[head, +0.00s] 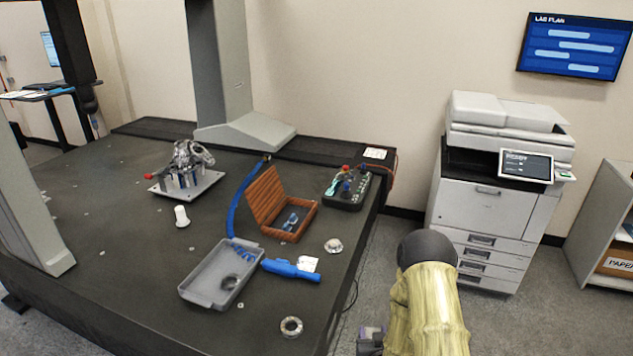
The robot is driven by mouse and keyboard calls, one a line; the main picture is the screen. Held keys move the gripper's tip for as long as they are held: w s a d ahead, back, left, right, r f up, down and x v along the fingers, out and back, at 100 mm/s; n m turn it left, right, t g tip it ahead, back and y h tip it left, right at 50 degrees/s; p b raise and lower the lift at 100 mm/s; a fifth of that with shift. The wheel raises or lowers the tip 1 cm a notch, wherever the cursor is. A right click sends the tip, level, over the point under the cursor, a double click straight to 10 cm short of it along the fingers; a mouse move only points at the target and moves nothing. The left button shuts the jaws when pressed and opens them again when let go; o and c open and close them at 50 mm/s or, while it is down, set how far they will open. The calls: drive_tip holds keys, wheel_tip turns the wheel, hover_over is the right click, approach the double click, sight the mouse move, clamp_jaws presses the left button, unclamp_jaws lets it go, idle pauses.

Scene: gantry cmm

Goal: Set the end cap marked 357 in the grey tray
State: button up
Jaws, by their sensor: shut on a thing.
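The grey tray (192,290) lies on the dark table, left of the picture's middle. A dark ring-shaped part (229,282) and a blue coiled thing (243,253) are in it. A pale round part with a raised middle (333,245) and a pale metal ring (291,326) lie on the table to its right. I can read no 357 on any part, so I cannot tell which is the end cap. My arm stands at the lower right, off the table's right edge.
A blue hand tool (291,269) with a hose lies beside the tray's right side. Behind are an open brown box (290,235), a control box (346,192), a white cylinder (181,216) and a metal part on a plate (187,188). A printer (488,205) stands right of the table.

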drive_tip(key=shift+s+r, duration=0.1)
drive_tip(key=shift+r, duration=0.6)
drive_tip(key=shift+f, duration=0.1)
drive_tip(key=s+f, duration=0.4)
drive_tip(key=f, duration=0.1)
drive_tip(key=shift+s+f, duration=0.2)
drive_tip(key=shift+f, duration=0.05)
